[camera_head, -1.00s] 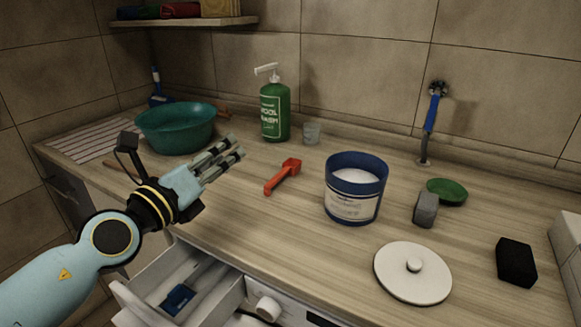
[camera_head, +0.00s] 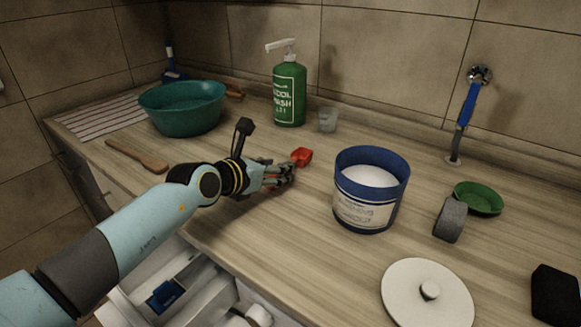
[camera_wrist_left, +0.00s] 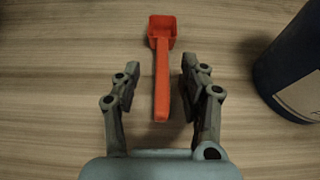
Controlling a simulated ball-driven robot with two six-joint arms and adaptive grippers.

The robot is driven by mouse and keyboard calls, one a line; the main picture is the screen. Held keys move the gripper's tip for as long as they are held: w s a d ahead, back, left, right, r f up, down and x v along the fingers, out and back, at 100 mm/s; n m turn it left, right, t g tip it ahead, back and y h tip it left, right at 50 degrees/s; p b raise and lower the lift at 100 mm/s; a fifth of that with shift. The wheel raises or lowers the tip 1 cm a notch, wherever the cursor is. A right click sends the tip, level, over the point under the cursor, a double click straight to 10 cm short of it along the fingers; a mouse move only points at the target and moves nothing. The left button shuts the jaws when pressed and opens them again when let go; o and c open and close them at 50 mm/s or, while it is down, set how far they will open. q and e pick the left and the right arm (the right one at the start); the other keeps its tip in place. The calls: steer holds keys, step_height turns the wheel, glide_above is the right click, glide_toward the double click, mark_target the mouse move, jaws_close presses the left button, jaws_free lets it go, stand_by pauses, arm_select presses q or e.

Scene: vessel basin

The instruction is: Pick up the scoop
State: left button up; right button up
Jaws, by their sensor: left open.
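The red scoop (camera_head: 302,157) lies on the wooden counter; in the head view its handle is mostly hidden by my left gripper (camera_head: 284,173). In the left wrist view the scoop (camera_wrist_left: 162,68) lies with its cup pointing away and its handle running back between the fingers. My left gripper (camera_wrist_left: 158,85) is open, with one finger on each side of the handle, both apart from it. My right gripper is not in view.
The blue tub (camera_head: 366,209) of white powder stands right of the scoop, its white lid (camera_head: 425,300) nearer the front. A green pump bottle (camera_head: 289,92), clear cup (camera_head: 328,120) and teal basin (camera_head: 184,118) stand behind. An open drawer (camera_head: 195,298) is below the counter's front edge.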

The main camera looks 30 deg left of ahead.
arm_select(q)
steer(key=x, duration=0.3)
steer(key=shift+d, duration=0.15)
steer(key=shift+w+f+b, duration=0.15)
steer(key=shift+w+b, duration=0.15)
steer(key=shift+s, duration=0.1)
steer(key=shift+c, duration=1.5)
jaws_close()
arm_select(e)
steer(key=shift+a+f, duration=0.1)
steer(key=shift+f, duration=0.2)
